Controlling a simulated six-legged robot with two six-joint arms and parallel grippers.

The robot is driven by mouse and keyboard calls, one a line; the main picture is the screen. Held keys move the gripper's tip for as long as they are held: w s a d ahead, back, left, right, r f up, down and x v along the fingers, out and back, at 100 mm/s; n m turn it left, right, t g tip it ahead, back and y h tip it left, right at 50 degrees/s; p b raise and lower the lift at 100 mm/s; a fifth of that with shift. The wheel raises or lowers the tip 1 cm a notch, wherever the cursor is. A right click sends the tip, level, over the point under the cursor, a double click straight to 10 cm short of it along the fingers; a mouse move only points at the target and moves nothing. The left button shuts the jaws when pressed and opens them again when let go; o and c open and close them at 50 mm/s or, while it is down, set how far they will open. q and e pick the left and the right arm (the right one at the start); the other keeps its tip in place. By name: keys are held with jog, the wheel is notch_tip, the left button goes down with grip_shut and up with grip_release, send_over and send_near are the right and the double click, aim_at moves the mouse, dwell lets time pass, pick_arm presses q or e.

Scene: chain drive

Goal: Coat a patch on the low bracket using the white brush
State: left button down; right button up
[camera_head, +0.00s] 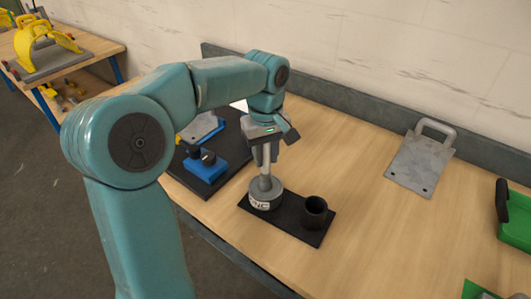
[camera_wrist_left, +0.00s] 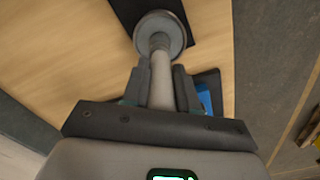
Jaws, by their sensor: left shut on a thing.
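My left gripper (camera_head: 265,156) is shut on the pale grey-white handle of the brush (camera_head: 265,171), which stands roughly upright below it. The brush's lower end is at a round grey pot (camera_head: 264,201) with a white label; its bristles are hidden. In the left wrist view the handle (camera_wrist_left: 160,78) lies between both fingers (camera_wrist_left: 160,90) and runs to the round pot (camera_wrist_left: 160,37). A grey plate with a loop handle (camera_head: 419,160) lies at the right. A smaller grey plate (camera_head: 203,127) lies partly hidden behind the arm. I cannot tell which is the low bracket.
The pot stands on a dark tray (camera_head: 283,221) beside a black cup (camera_head: 315,211). A blue fixture (camera_head: 205,167) sits on a black mat (camera_head: 177,177) left of the gripper. The table between tray and right plate is clear.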

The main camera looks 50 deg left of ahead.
pick_arm(q)
jog(key=shift+r+p, duration=0.6)
jog(key=shift+p, duration=0.1)
notch_tip(320, 180, up, 6)
jog(key=p, duration=0.5)
jog(key=shift+f, duration=0.1)
jog(key=shift+f, duration=0.1)
